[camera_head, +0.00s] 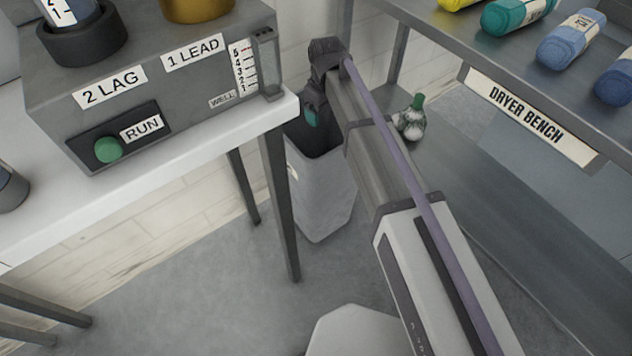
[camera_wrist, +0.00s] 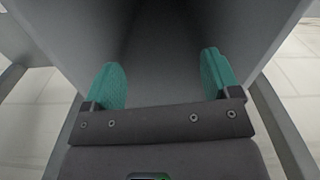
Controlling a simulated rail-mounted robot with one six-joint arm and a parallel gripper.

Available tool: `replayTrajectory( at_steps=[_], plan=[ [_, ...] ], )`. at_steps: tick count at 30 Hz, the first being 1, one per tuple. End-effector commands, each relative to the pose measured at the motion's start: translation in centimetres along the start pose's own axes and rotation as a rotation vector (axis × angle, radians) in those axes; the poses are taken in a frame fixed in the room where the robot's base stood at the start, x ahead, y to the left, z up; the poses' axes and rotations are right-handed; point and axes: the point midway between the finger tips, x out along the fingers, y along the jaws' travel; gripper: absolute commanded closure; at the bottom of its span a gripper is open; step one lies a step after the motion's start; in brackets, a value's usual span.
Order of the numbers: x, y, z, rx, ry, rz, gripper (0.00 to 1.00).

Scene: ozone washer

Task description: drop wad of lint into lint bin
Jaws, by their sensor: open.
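The grey lint bin (camera_head: 322,200) stands on the floor between the white table and the dryer bench. My gripper (camera_head: 312,118) is at the bin's mouth and points down into it. In the wrist view, my gripper (camera_wrist: 161,76) has its two teal fingers wide apart with nothing between them. The bin's grey inner wall (camera_wrist: 75,35) surrounds the fingers there, and its depth is dark. I cannot make out a wad of lint in either view; the bin's bottom is hidden in shadow.
The white table (camera_head: 200,145) with a grey control box (camera_head: 150,65) is close left of the bin. The dryer bench (camera_head: 440,30) at right holds several yarn rolls. A mottled grey-white object with a green top (camera_head: 411,120) sits beneath it.

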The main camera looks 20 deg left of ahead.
Motion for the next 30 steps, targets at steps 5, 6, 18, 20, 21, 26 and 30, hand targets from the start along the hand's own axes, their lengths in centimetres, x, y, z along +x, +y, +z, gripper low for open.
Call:
replayTrajectory(
  at_steps=[5, 6, 18, 20, 21, 26, 30],
  plan=[
    [0.0, 0.0, 0.0, 0.0, 0.0, 0.0, 0.18],
    [-0.1, 0.0, 0.0, 0.0, 0.0, 0.0, 0.18],
    [-7.7, 0.0, 0.0, 0.0, 0.0, 0.0, 0.18],
    [-9.1, 0.0, 0.0, 0.0, 0.0, 0.0, 0.18],
    [-9.9, 0.0, 0.0, 0.0, 0.0, 0.0, 0.18],
    [-11.1, 0.0, 0.0, 0.0, 0.0, 0.0, 0.18],
    [-10.8, 0.0, 0.0, 0.0, 0.0, 0.0, 0.18]
  ],
)
